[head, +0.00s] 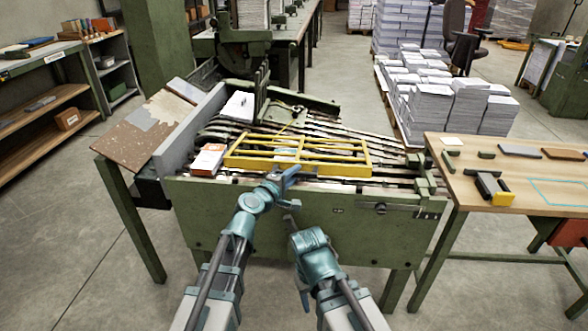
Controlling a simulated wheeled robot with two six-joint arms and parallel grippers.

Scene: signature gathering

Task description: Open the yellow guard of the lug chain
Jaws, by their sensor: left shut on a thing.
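The yellow guard (342,170), a barred frame, lies low over the dark rails of the lug chain (395,171) on the green machine. It looks nearly flat; any small tilt is hard to judge. My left gripper (289,176) is at the guard's front edge, left of its middle, and is shut on it. The fingers hide the exact point of contact. My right gripper (291,224) is in front of the machine's green front panel, below the guard and apart from it. Its fingers are too small to read.
A stack of orange-and-white printed sheets (208,160) sits just left of the guard. White sheets (238,106) lie behind it. A wooden table (470,186) with small tools stands at the right. Paper stacks (430,105) stand behind. Floor is clear at front left.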

